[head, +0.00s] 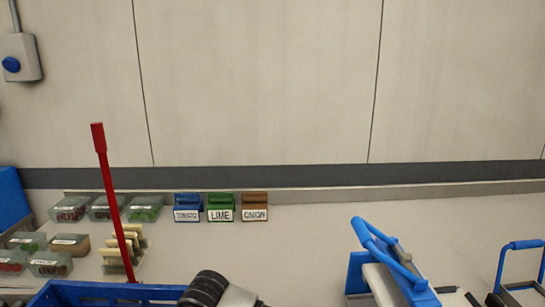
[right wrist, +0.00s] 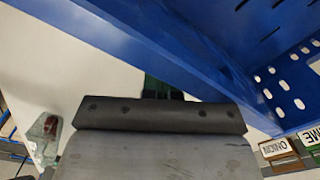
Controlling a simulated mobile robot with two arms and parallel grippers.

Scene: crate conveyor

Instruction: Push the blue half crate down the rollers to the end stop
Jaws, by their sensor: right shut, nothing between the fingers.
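The blue half crate (head: 105,291) shows at the bottom left of the head view, cut off by the lower edge. In the right wrist view the blue crate (right wrist: 110,40) fills the top and right, with its rim running diagonally and its slotted walls beyond. My right gripper (right wrist: 162,90) is shut and empty, its short dark fingertips close to the crate's rim; I cannot tell whether they touch it. In the head view, a dark joint and grey link of my arm show beside the crate, but no fingers. My left gripper is not in view. The rollers and end stop are not visible.
A red lever (head: 112,200) rises behind the crate. Several clear tubs (head: 50,264) stand at left. Blue, green (head: 221,206) and brown labelled bins line the back. A blue-handled device (head: 385,262) stands at right. The counter between is clear.

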